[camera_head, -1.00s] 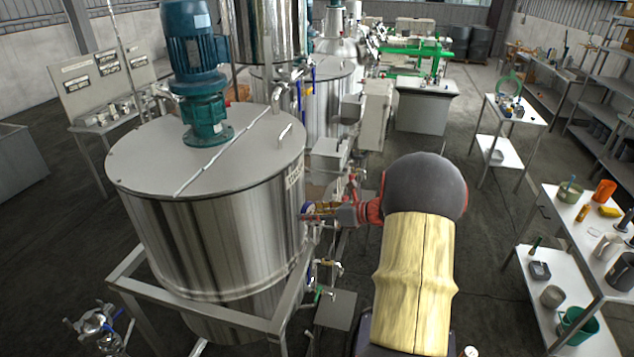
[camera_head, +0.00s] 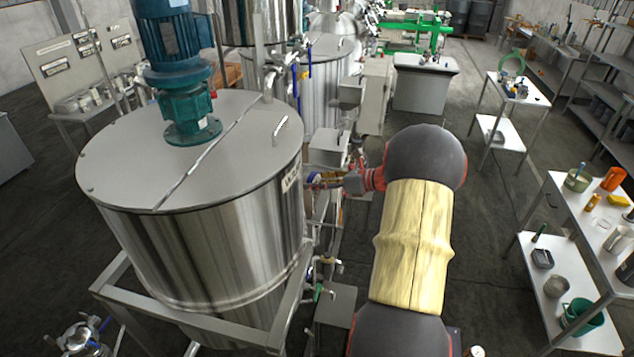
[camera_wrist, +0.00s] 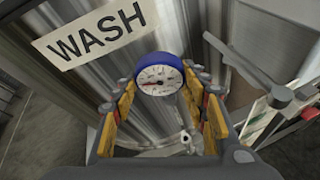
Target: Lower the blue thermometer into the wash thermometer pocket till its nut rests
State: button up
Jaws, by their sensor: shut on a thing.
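The blue thermometer (camera_wrist: 158,76) has a round white dial with a blue rim and faces the wrist camera. My gripper (camera_wrist: 160,84) is shut on it, with yellow finger pads on both sides. In the head view my gripper (camera_head: 330,180) is beside the right wall of the near steel tank (camera_head: 215,240), just right of its label. The wrist view shows the WASH label (camera_wrist: 97,34) on the tank wall, up and left of the dial. The thermometer's stem and nut are hidden behind the dial. I cannot make out the wash thermometer pocket.
A blue-green motor (camera_head: 178,70) stands on the tank lid. A grey bar-like handle (camera_wrist: 245,68) is close to the gripper's right in the wrist view. Tank frame rails (camera_head: 290,305) run below. A white side table (camera_head: 570,215) with vessels stands at right, with open floor between.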

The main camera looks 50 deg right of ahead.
notch_tip(320, 180, down, 15)
jog(key=b, duration=0.7)
jog(key=shift+s, duration=0.45)
dwell(1.4)
jog(key=shift+r, duration=0.1)
jog(key=o, duration=1.3)
